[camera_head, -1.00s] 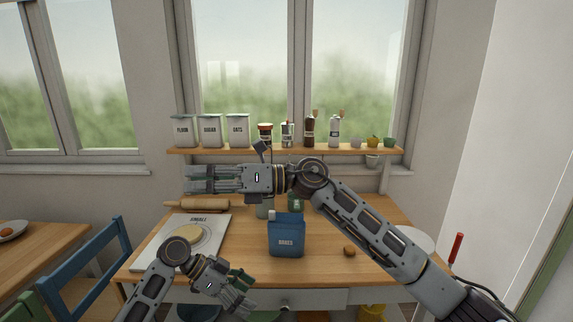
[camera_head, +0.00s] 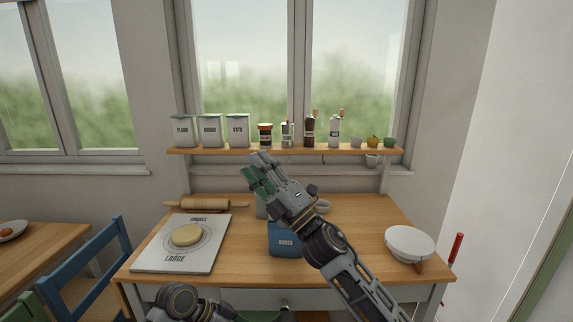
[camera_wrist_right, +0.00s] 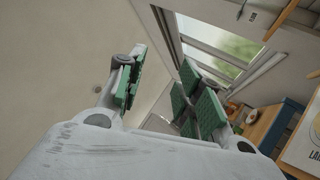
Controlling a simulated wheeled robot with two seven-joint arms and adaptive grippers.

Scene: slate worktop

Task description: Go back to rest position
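My right gripper (camera_head: 257,168) is raised above the middle of the worktop, in front of the window shelf, with its fingers pointing up and to the left. The right wrist view shows its green-padded fingers (camera_wrist_right: 160,88) spread apart with nothing between them. My left arm shows only as a link at the bottom edge of the head view; its gripper is out of sight. The blue box (camera_head: 284,240) stands on the worktop behind my right arm, partly hidden by it.
A board (camera_head: 150,258) with a dough disc (camera_head: 187,236) lies on the left of the worktop, a rolling pin (camera_head: 205,205) behind it. A white bowl (camera_head: 409,243) stands at right. The shelf (camera_head: 220,151) holds canisters and bottles. A blue chair (camera_head: 90,260) stands at left.

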